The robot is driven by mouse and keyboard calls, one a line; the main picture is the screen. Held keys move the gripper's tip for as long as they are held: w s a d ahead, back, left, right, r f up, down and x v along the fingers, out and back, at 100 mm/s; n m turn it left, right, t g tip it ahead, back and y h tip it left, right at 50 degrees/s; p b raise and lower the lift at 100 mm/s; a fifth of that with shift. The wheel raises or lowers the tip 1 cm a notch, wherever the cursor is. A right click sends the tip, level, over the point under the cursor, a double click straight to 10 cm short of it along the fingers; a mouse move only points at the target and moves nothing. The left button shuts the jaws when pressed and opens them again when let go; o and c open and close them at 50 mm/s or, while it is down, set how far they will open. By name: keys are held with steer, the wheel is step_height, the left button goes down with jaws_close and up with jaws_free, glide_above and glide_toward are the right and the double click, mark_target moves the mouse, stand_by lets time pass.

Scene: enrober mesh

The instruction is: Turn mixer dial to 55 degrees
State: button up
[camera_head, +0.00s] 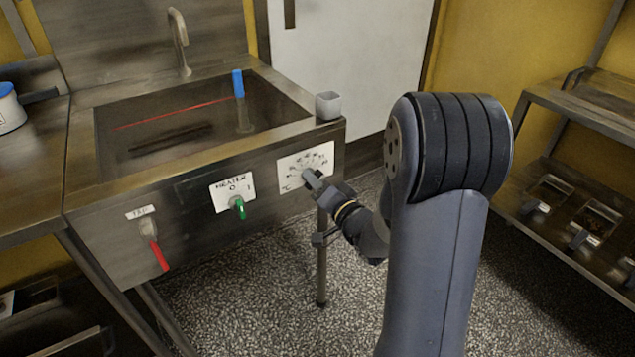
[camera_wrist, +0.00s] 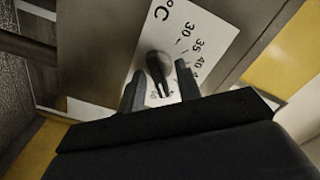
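The mixer dial is a dark knob (camera_wrist: 157,66) on a white scale plate (camera_wrist: 200,35) marked °C, with 30, 35 and 40 readable in the wrist view. The narrow end of the knob points down the picture, toward my gripper; the marks there are partly hidden. My gripper (camera_wrist: 159,72) is open, with one finger on each side of the knob and gaps showing between. In the head view the plate (camera_head: 318,157) is on the right of the front panel, and my gripper (camera_head: 314,182) is at its lower edge, hiding the knob.
On the same steel front panel (camera_head: 190,215) are a green heater switch (camera_head: 240,208) and a red-handled lever (camera_head: 158,254). Above is a basin with a blue-topped tube (camera_head: 239,84) and a grey cup (camera_head: 328,105) at its corner. Shelves (camera_head: 590,105) stand at right.

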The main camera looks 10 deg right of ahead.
steer(key=v, duration=1)
steer(key=shift+s+p, duration=0.4)
steer(key=shift+d, duration=0.1)
steer(key=x, duration=1)
steer(key=shift+w+b, duration=0.35)
steer(key=shift+b, duration=0.1)
steer(key=shift+s, duration=0.1)
